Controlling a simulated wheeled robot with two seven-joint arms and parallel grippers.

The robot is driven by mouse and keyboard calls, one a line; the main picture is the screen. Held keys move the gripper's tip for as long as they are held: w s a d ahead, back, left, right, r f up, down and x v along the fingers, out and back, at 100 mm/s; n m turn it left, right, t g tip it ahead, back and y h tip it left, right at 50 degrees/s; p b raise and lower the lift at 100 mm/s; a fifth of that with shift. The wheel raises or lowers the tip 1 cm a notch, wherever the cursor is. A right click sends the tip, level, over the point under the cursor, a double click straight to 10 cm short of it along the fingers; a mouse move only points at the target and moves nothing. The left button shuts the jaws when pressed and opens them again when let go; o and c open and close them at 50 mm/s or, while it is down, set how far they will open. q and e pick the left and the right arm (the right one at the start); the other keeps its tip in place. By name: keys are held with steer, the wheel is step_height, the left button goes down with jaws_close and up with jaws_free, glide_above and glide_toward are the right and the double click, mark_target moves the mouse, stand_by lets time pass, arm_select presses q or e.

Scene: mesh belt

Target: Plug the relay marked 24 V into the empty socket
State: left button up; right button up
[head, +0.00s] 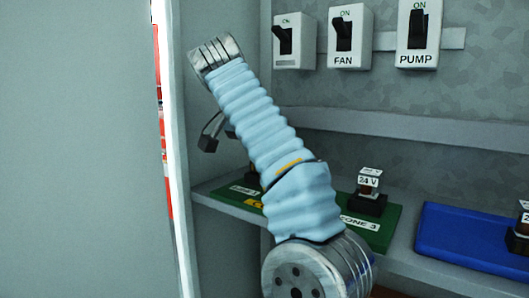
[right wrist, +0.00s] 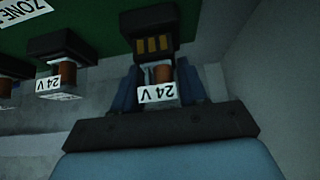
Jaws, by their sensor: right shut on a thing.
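My right gripper (right wrist: 158,73), seen in the right wrist view, is shut on a relay (right wrist: 157,93) with a copper coil and a 24 V label. The relay appears upside down there. Just above it in the picture is a black socket (right wrist: 150,22) on the green board, with yellow contact strips showing between them. Whether pins and socket touch cannot be told. Another 24 V relay (head: 369,182) stands in a black socket by the ZONE 3 label. My left gripper is out of view.
The green board (head: 385,233) lies on a grey shelf, with a blue board (head: 450,240) to its right carrying another relay (head: 523,222). A neighbouring 24 V relay (right wrist: 66,80) is close beside my gripper. Switches, including PUMP (head: 418,30), hang above. A cabinet wall closes the left.

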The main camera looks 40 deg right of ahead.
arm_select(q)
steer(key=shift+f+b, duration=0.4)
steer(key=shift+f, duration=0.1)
arm_select(e)
steer(key=shift+f, duration=0.5)
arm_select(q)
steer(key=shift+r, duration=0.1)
arm_select(e)
steer(key=o, duration=1.2)
